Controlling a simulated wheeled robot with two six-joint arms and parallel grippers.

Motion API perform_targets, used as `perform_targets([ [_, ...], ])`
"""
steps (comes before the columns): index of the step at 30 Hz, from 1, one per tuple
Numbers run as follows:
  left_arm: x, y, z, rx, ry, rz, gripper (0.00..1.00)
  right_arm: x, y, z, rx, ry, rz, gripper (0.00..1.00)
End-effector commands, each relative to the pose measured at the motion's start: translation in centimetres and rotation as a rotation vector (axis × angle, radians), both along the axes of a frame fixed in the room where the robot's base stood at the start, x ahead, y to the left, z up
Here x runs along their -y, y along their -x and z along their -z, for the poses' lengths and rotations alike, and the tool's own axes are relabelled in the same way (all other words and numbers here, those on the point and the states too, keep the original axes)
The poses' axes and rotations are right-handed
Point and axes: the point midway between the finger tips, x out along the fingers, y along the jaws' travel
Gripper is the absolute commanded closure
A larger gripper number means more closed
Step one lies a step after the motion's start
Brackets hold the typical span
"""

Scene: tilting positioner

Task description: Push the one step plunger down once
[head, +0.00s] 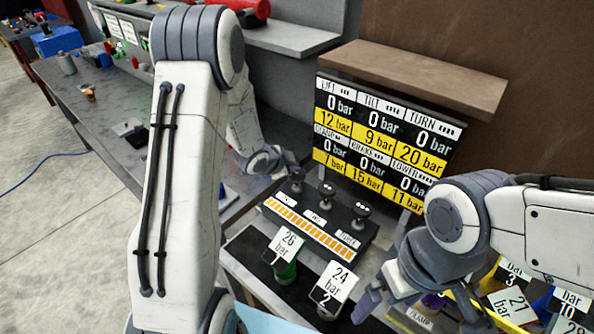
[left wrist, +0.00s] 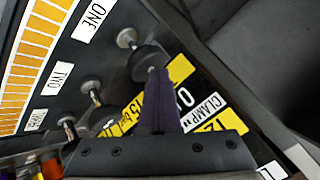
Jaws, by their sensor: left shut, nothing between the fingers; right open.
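The one step plunger (left wrist: 147,62) has a dark round knob on a metal stem, by the ONE label (left wrist: 95,20). In the head view the plunger (head: 297,187) stands at the left of the row on the dark console (head: 268,212). My left gripper (left wrist: 156,72) is shut and empty, its fingertips at the knob; I cannot tell whether they touch. In the head view the left gripper (head: 292,174) is just above and behind that knob. My right gripper (head: 416,304) is open and empty, low at the right.
The two plunger (head: 327,190) and three plunger (head: 361,210) stand to the right. A green cylinder (head: 285,270) with a 26 bar tag and a 24 bar tag (head: 338,283) are in front. A brown shelf (head: 415,75) overhangs the board.

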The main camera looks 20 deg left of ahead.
Motion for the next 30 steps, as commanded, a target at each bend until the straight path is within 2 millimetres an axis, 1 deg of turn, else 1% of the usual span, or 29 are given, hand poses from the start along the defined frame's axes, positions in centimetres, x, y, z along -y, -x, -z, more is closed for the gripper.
perform_targets([
  [30,0.0,0.1,1.4,-0.004,0.000,-0.001,1.00,0.0,0.0,1.2,0.000,0.000,0.000,0.00],
])
